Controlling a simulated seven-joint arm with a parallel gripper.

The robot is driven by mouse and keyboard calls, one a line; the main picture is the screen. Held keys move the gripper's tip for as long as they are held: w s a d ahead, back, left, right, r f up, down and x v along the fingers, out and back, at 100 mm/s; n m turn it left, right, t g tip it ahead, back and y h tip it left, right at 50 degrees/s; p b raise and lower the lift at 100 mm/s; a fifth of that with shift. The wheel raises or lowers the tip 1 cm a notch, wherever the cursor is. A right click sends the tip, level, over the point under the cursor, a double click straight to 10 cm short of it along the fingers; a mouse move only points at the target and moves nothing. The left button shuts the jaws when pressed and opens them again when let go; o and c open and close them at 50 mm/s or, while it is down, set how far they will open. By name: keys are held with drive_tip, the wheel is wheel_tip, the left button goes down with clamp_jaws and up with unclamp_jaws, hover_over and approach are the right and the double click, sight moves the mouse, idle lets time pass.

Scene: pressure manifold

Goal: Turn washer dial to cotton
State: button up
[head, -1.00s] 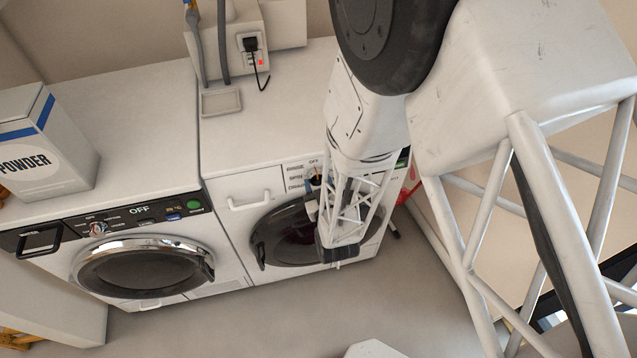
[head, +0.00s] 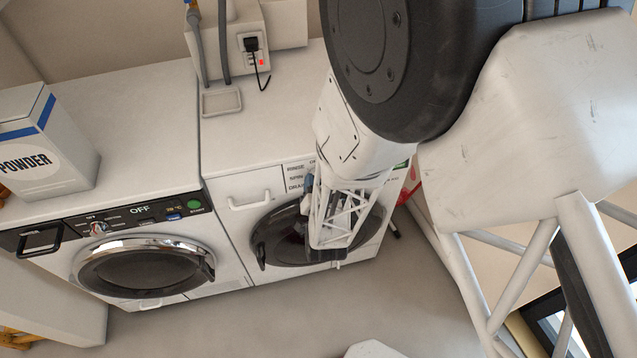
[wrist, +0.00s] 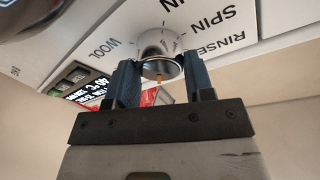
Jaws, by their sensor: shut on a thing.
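The washer (head: 225,185) is the white machine on the right in the head view. Its dial (wrist: 160,62) is a round silver-white knob in the wrist view, with an orange mark at its lower edge. My gripper (wrist: 160,68) has its two blue fingers shut on either side of the dial. The labels RINSE, SPIN, WOOL and one ending in IN show around the dial; I see no cotton label. In the head view my gripper (head: 310,183) is at the washer's front panel and hides the dial.
A second machine (head: 110,100) with its own dial (head: 98,228) and an OFF display stands at left. A powder box (head: 45,145) sits on it. The washer's round door (head: 270,240) lies below my gripper. A wall socket with plug (head: 252,45) is behind.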

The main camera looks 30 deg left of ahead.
drive_tip(key=shift+m, duration=0.7)
drive_tip(key=o, duration=0.9)
drive_tip(key=shift+v, duration=3.9)
drive_tip(key=shift+a, duration=0.1)
